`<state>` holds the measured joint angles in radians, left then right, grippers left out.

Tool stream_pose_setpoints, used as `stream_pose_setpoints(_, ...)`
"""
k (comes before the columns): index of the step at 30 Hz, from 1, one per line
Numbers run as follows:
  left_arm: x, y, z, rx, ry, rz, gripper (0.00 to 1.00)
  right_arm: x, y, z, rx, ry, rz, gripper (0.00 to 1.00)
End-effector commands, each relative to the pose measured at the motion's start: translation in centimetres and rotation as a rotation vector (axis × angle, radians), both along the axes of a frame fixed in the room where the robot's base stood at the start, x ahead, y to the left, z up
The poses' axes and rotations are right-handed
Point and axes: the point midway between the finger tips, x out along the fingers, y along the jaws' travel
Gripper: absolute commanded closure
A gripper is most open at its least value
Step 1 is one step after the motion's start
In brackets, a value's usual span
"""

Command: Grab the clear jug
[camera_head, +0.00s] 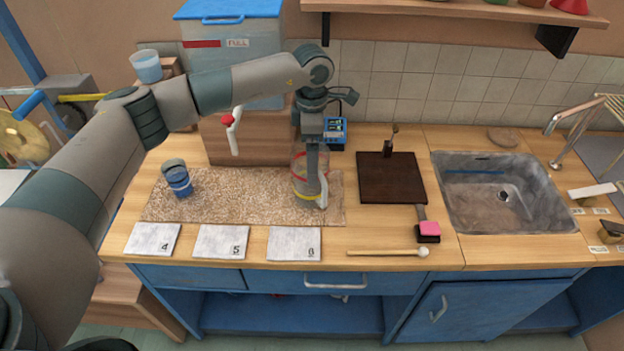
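The clear jug (299,178) stands on the speckled mat on the wooden counter. It has a red band near the top and a yellow band near the bottom. Its pale handle (323,192) is at the front right. My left gripper (313,188) points straight down at the jug, overlapping its right side near the handle. Its arm comes in from the left and bends down over the jug. The fingers appear edge-on, so I cannot tell whether they are apart or closed on anything. My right gripper is not in view.
A blue-banded cup (179,183) stands on the mat (235,205) left of the jug. Behind are a wooden block (222,142) and a blue-lidded tank (205,45). A dark board (385,180), mallet (385,253) and sink (470,205) lie to the right. Numbered cards (220,240) lie in front.

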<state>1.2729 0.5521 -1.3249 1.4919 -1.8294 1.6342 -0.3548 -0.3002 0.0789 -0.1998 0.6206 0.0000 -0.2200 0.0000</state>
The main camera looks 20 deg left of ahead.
Motion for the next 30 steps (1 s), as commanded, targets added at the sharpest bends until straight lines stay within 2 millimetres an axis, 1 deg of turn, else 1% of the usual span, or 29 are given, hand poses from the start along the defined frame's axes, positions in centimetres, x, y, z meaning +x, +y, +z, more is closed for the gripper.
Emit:
stream_pose_setpoints(1,-0.1,0.0,-0.5,0.001,0.003,0.001,0.03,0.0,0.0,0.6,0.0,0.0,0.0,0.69)
stream_pose_setpoints(3,-0.1,0.0,-1.5,0.002,0.004,0.001,0.03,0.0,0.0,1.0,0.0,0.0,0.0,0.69)
stream_pose_setpoints(7,-0.1,0.0,-3.1,0.0,0.003,0.001,0.03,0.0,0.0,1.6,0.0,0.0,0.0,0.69)
stream_pose_setpoints(10,0.0,0.0,-3.9,0.001,0.0,0.0,0.03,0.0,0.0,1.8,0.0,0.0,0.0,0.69)
stream_pose_setpoints(14,0.0,0.0,-4.3,0.0,-0.001,-0.001,0.03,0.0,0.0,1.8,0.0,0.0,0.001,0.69)
stream_pose_setpoints(25,0.0,0.0,-4.2,0.0,-0.001,0.0,0.03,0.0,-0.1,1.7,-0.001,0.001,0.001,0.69)
stream_pose_setpoints(26,0.0,0.0,-4.2,0.0,-0.001,0.0,0.06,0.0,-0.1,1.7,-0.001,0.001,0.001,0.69)
stream_pose_setpoints(27,0.0,0.0,-4.2,0.0,-0.001,0.0,0.15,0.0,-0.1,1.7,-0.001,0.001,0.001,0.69)
stream_pose_setpoints(29,0.0,0.0,-4.2,0.0,-0.001,0.0,0.3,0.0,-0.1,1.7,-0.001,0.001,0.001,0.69)
stream_pose_setpoints(30,0.0,0.0,-4.2,0.0,-0.001,0.0,0.39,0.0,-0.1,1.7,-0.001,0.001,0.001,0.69)
